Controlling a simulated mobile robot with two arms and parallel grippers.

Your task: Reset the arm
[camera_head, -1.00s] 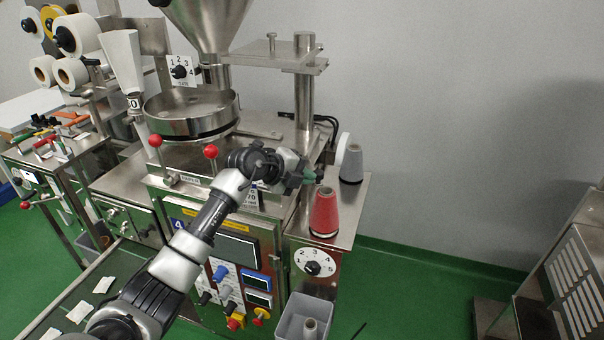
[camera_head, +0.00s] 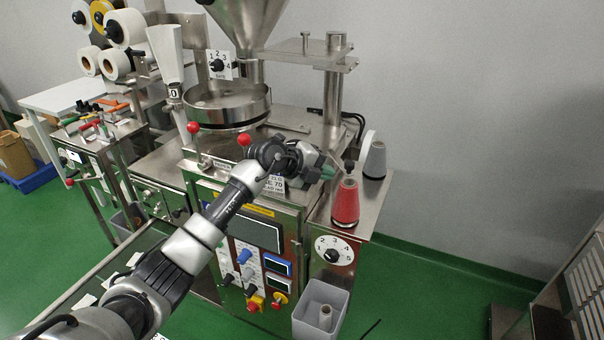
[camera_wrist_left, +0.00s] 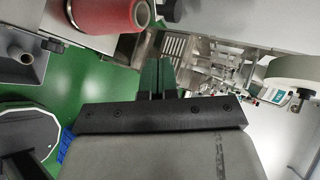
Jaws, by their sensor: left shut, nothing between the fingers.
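My left arm reaches in from the lower left of the head view, across the front of the teabag machine. My left gripper (camera_head: 331,172) is over the machine's right-hand side shelf, just left of the red thread cone (camera_head: 346,203). Its dark fingers also show in the left wrist view (camera_wrist_left: 157,78), shut together with nothing between them. The red cone (camera_wrist_left: 100,14) is at the top left of that view, apart from the fingers. My right gripper is not in view.
A grey cone (camera_head: 375,160) stands behind the red one on the shelf. A numbered dial (camera_head: 334,251) is below the shelf, and a grey bin (camera_head: 320,312) holding a spool is lower down. A steel bowl (camera_head: 228,106) sits above my arm. Green floor is open to the right.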

